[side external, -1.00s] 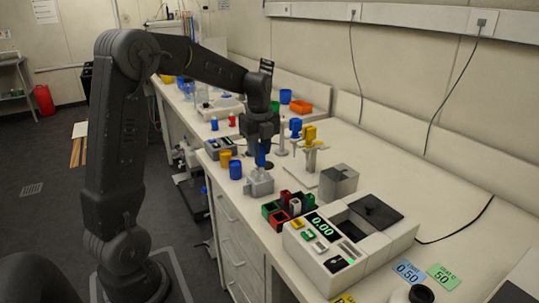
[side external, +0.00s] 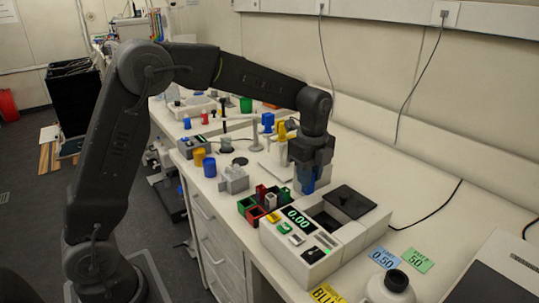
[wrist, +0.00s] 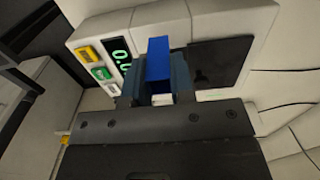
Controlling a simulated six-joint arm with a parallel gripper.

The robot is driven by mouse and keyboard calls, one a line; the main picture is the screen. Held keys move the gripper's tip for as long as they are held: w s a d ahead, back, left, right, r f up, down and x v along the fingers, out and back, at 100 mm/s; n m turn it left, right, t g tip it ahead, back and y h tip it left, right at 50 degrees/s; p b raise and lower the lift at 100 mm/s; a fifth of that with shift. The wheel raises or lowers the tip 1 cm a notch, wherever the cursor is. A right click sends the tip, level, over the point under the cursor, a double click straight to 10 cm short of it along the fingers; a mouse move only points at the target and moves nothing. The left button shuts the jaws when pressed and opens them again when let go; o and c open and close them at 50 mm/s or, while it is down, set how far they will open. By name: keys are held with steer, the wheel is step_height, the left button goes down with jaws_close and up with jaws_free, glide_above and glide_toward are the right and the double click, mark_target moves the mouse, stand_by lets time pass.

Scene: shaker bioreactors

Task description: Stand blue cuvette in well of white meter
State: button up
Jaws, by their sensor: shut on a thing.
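The blue cuvette (wrist: 158,58) is between the fingers of my gripper (wrist: 150,85) in the wrist view. In the side view my gripper (side external: 307,182) points down and is shut on the cuvette, held above the back part of the white meter (side external: 285,262). The fingers mostly hide the cuvette there. The meter's display reads 0.00. Its dark open well area (side external: 326,219) lies below and to the right of my gripper, beside the dark lid (side external: 350,201). In the wrist view the cuvette covers part of the meter (wrist: 225,14), so the well opening is hidden.
A grey holder block (side external: 234,180) stands left of the meter.

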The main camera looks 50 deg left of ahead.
glide_toward(328, 216)
steer(key=s+d+r, duration=0.1)
steer(key=s+d, duration=0.1)
steer(key=s, duration=0.1)
steer(key=shift+d+f, duration=0.2)
steer(key=shift+f, duration=2.25)
steer(key=shift+f, duration=1.05)
steer(key=shift+f, duration=0.25)
steer(key=o, duration=0.8)
steer(key=shift+r, duration=3.55)
